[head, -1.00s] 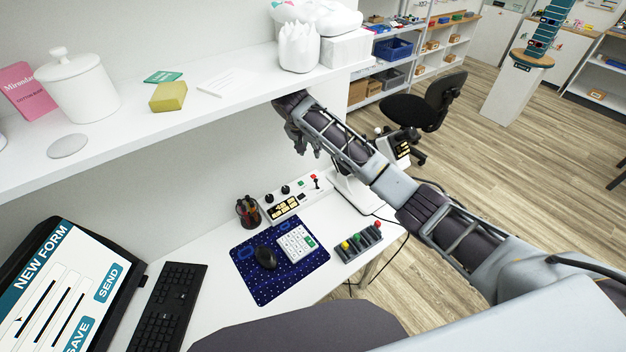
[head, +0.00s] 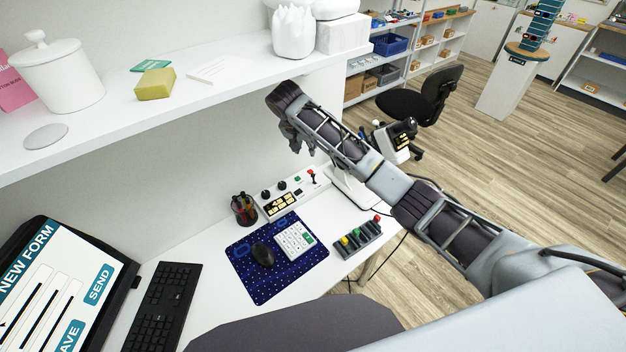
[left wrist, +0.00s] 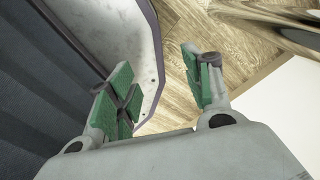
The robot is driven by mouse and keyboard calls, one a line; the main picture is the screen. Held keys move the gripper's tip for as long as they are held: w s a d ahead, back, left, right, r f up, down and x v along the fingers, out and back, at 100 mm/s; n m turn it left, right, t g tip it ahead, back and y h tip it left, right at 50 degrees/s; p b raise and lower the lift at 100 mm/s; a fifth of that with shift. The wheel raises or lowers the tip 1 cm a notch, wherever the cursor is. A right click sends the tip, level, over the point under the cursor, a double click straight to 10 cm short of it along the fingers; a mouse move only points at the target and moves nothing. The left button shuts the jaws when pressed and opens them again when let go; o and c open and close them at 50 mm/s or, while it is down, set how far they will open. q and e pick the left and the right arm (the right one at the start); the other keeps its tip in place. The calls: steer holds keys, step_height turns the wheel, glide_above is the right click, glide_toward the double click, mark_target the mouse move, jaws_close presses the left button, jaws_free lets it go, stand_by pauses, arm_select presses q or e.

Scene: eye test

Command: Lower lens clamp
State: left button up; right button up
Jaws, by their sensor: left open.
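A white instrument stands at the desk's right end, with its base (head: 352,188) on the desk and a head with a dark panel (head: 396,138). My right arm hides part of it, and I cannot make out a lens clamp on it. My right gripper (head: 292,136) hangs below the shelf, in front of the wall and above the control box. It seems empty, but its fingers are too small and dark to judge. My left gripper (left wrist: 158,90) shows only in the left wrist view. Its green-padded fingers are wide apart with nothing between them.
The desk holds a control box (head: 282,198), a pen cup (head: 243,209), a blue mat (head: 277,274) with mouse and calculator, a button block (head: 358,242), a keyboard (head: 164,310) and a screen (head: 60,285). A shelf (head: 195,108) overhangs it. A black chair (head: 425,100) stands beyond.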

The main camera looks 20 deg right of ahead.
steer(key=b, duration=0.7)
glide_toward(313, 175)
steer(key=shift+r, duration=0.9)
arm_select(q)
step_height(313, 175, down, 7)
steer(key=a, duration=0.2)
steer(key=shift+w+f, duration=0.15)
steer(key=shift+w, duration=0.3)
arm_select(e)
steer(key=shift+s+a, duration=0.2)
steer(key=shift+a, duration=0.25)
steer(key=x, duration=1.1)
steer(key=shift+d+f, duration=0.1)
steer(key=shift+f, duration=0.05)
steer(key=shift+x, duration=1.05)
arm_select(q)
steer(key=shift+a+f, duration=0.15)
steer(key=shift+a, duration=0.15)
arm_select(e)
steer(key=shift+f, duration=0.15)
arm_select(q)
steer(key=shift+w, duration=0.15)
arm_select(e)
jaws_close()
